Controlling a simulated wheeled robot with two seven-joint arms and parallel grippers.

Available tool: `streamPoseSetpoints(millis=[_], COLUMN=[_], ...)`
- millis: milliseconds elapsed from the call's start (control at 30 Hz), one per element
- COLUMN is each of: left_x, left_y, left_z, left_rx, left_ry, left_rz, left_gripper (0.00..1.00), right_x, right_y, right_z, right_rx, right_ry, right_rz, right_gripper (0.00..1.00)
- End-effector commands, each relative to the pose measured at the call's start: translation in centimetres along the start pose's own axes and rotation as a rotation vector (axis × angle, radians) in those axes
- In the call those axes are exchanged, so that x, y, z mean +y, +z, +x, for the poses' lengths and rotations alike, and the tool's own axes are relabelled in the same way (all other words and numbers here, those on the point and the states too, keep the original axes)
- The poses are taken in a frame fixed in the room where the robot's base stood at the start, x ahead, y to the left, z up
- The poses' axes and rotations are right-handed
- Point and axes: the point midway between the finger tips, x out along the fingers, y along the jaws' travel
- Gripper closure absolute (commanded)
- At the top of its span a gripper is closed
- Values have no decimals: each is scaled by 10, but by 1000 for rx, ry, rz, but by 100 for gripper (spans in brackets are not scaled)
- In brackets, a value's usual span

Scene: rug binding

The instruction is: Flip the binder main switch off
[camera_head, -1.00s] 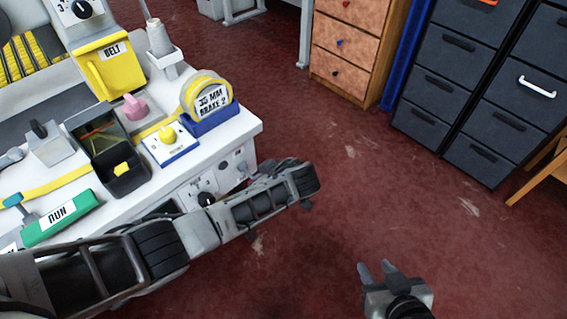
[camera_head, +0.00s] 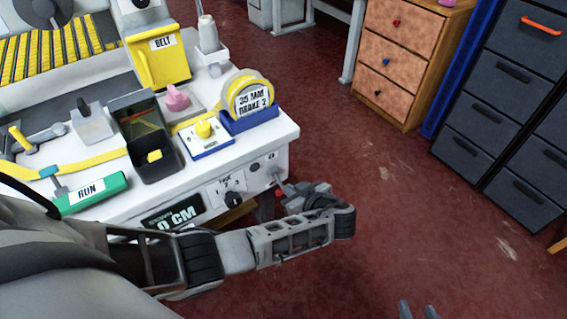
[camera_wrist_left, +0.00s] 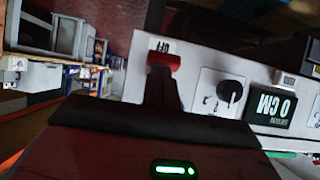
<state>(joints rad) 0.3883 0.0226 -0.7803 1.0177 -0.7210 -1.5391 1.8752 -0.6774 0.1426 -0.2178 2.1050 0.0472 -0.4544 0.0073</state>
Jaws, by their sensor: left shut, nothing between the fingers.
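The binder's white front panel (camera_head: 256,168) shows in the head view, with a round black knob (camera_head: 233,198) and a dark "0 CM" display (camera_head: 173,212). My left gripper (camera_head: 279,180) is shut and empty at the panel's right end. In the left wrist view a red switch-like part (camera_wrist_left: 165,60) sits by the white panel (camera_wrist_left: 140,48), right at my left gripper's dark fingers (camera_wrist_left: 162,88). I cannot tell whether they touch, nor which way the switch is set. My right gripper (camera_head: 418,311) is open at the bottom edge, mostly out of view.
On the binder top are a green "RUN" lever block (camera_head: 92,192), a black bin (camera_head: 150,165), a yellow knob box (camera_head: 206,138) and a yellow tape roll (camera_head: 247,95). A wooden drawer unit (camera_head: 402,65) and dark cabinets (camera_head: 500,110) stand beyond open red floor (camera_head: 385,190).

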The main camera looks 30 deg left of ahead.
Motion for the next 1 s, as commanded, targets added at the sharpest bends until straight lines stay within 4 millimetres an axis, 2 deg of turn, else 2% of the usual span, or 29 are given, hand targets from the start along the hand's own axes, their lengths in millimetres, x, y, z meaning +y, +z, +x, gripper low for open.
streamPoseSetpoints(millis=[33,333,700,833,1000], left_x=[-2,-3,-1,-1,-1], left_y=[5,7,2,1,0], left_z=[1,-4,-62,-73,-76], left_rx=[-10,-14,-5,-2,1], left_ry=[-4,-3,1,0,0], left_rz=[6,7,0,0,0], left_gripper=[100,100,100,100,100], right_x=[0,0,1,2,2], right_y=[1,0,0,-1,-1], right_z=[0,0,0,0,0], right_rx=[-1,-1,-3,-3,-2], right_ry=[0,1,3,3,3], right_rz=[0,-1,-7,-9,-11], right_gripper=[64,64,64,64,64])
